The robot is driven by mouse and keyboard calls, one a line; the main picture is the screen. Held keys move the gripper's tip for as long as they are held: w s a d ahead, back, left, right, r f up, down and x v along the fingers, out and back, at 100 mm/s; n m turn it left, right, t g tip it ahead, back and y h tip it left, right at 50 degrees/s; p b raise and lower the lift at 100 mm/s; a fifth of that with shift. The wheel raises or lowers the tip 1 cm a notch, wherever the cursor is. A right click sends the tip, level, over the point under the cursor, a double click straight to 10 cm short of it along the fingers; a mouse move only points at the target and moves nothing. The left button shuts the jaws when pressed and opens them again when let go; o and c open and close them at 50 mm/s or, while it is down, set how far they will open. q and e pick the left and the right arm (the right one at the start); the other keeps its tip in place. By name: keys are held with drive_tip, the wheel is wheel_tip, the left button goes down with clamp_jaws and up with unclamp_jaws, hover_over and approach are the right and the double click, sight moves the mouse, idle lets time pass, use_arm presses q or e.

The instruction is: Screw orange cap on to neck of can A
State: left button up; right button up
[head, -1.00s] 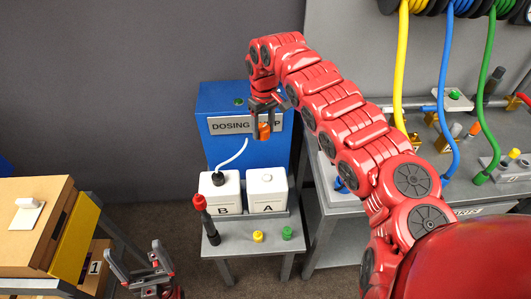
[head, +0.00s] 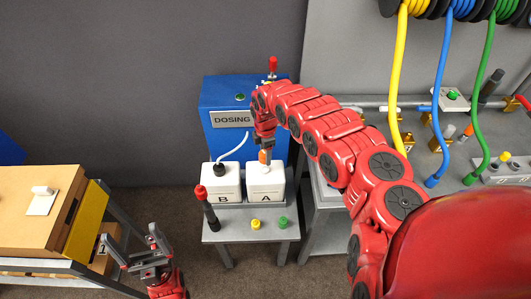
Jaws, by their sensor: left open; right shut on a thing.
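Can A (head: 265,188) is a white can with a letter A, standing on a grey stand in front of the blue dosing unit. My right gripper (head: 265,149) is shut on the orange cap (head: 264,157) directly above the top of can A. My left gripper (head: 131,249) is open and empty at the lower left, well away from the cans.
Can B (head: 221,187) stands beside can A with a white hose (head: 236,147) into its top. A red-topped black tool (head: 208,210), a yellow cap (head: 256,223) and a green cap (head: 283,222) are on the stand's front.

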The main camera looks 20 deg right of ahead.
sight(266, 168)
drive_tip(key=shift+d+f+b, duration=0.1)
drive_tip(key=shift+f+b, duration=1.85)
drive_tip(key=shift+f, duration=0.55)
drive_tip(key=shift+f+b, duration=0.75)
drive_tip(key=shift+f, duration=0.25)
drive_tip(key=shift+r+m+p, duration=0.15)
drive_tip(key=shift+m+p, duration=0.15)
drive_tip(key=shift+m, duration=2.2)
